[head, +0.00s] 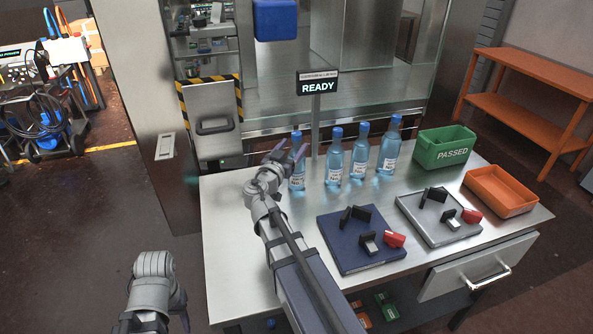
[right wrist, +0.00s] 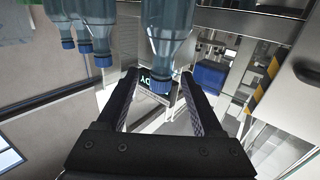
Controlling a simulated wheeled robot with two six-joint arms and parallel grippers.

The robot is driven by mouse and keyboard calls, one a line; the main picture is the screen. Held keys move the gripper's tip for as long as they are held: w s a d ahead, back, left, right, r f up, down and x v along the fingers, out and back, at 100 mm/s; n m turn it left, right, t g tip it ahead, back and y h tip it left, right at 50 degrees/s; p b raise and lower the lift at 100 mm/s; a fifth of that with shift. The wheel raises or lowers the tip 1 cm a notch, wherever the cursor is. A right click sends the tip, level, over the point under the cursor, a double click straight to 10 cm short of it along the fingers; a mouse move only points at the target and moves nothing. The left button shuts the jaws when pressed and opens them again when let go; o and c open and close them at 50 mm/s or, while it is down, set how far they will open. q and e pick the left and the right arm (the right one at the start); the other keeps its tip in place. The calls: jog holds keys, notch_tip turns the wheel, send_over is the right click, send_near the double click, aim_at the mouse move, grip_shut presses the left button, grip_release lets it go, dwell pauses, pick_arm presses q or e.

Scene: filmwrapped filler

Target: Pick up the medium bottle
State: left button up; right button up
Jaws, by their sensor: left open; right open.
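Several blue translucent bottles with blue caps stand upright in a row at the table's back: the leftmost (head: 297,183), a second (head: 334,170), a third (head: 359,160) and a rightmost (head: 389,153). They look close in size, so I cannot tell which is medium. My right gripper (head: 289,154) is open at the leftmost bottle's upper part. The right wrist view, upside down, shows a bottle (right wrist: 172,35) with its cap between the spread fingers (right wrist: 160,95); contact is unclear. My left gripper (head: 184,318) is low at the left, open, partly hidden and away from the bottles.
A green PASSED bin (head: 443,147) and an orange tray (head: 500,190) stand at the right. A blue pad (head: 340,255) and a grey pad (head: 420,228) hold small black, grey and red parts. A READY sign (head: 317,87) stands behind the bottles. The table's left part is clear.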

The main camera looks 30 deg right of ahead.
jog(key=shift+x, duration=0.95)
jog(key=w+d, duration=0.1)
jog(key=w+d+f+b, duration=0.1)
jog(key=w+d, duration=0.1)
jog(key=shift+d+f, duration=0.1)
jog(key=shift+d, duration=0.05)
jog(key=shift+w+d, duration=0.1)
jog(key=shift+d, duration=0.2)
jog(key=shift+c, duration=0.4)
grip_shut()
